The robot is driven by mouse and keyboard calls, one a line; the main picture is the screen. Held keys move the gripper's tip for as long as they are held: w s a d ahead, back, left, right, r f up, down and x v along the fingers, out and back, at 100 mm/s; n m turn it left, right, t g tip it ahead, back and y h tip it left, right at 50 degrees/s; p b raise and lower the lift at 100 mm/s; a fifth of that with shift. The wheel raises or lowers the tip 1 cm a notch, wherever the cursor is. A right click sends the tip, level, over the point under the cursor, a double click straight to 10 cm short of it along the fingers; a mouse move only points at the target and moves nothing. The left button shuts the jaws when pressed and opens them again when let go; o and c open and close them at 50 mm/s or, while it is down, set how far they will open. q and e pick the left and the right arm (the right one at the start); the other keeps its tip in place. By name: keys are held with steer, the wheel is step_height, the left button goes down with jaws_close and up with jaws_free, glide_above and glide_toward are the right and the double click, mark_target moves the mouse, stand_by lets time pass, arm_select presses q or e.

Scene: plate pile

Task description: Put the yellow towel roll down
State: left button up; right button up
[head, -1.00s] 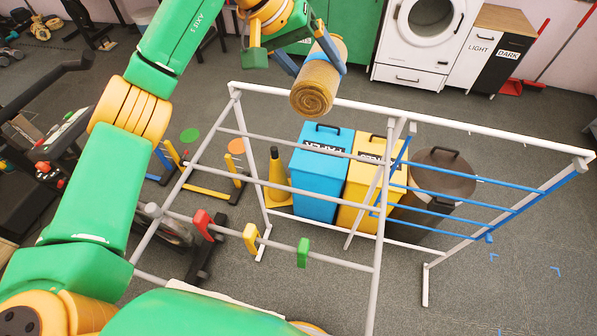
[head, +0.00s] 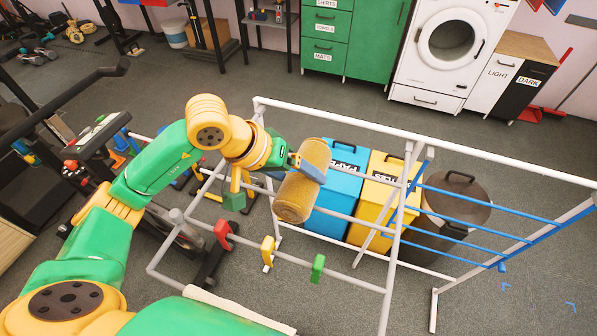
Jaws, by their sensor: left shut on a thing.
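The yellow towel roll (head: 297,198) is a tan-yellow cylinder, tilted, with its lower end toward me. My left gripper (head: 308,168) is shut on its upper part, with blue fingers across it. The roll is over the left part of the white drying rack (head: 345,116), in front of the blue bin as seen from here. I cannot tell whether it touches the rack's bars. My right gripper is not in view.
A blue bin (head: 333,222), a yellow bin (head: 372,229) and a brown round bin (head: 431,242) stand behind the rack's bars. Red (head: 222,234), yellow (head: 267,251) and green (head: 318,268) clips sit on its front bar. Open floor lies at right.

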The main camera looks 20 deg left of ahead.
arm_select(q)
steer(key=shift+f, duration=0.15)
steer(key=o, duration=1.4)
steer(key=shift+r, duration=0.25)
steer(key=shift+s+a+r, duration=0.1)
steer(key=shift+a+r, duration=0.15)
steer(key=b+v, duration=0.1)
steer(key=v, duration=1)
steer(key=shift+s, duration=0.15)
steer(key=shift+r, duration=0.1)
